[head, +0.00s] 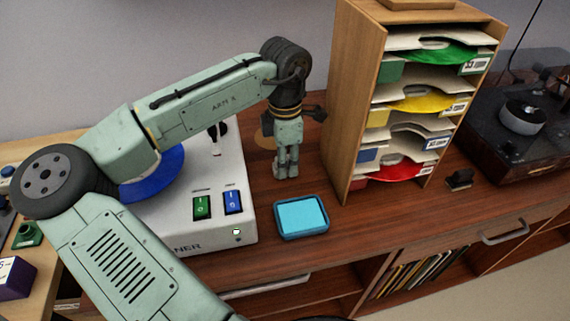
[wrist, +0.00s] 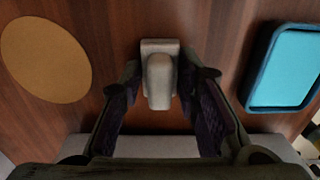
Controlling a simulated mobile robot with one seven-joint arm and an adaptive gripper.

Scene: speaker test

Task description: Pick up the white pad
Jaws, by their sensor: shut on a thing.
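The white pad (wrist: 160,60) is a small pale block with a rounded, raised grip, seen from above in the wrist view. My gripper (wrist: 160,88) has its dark fingers on either side of the grip and is shut on it. In the head view my gripper (head: 286,172) points straight down at the wooden cabinet top, between the white machine and the wooden rack. The pad is mostly hidden there by the fingers. I cannot tell whether it touches the wood or is just clear of it.
A blue tray (head: 302,216) lies in front of my gripper. A white machine (head: 226,160) with green and blue switches stands left, a wooden rack (head: 352,110) of coloured discs right. A round tan disc (wrist: 46,60) lies nearby. A turntable (head: 524,116) is far right.

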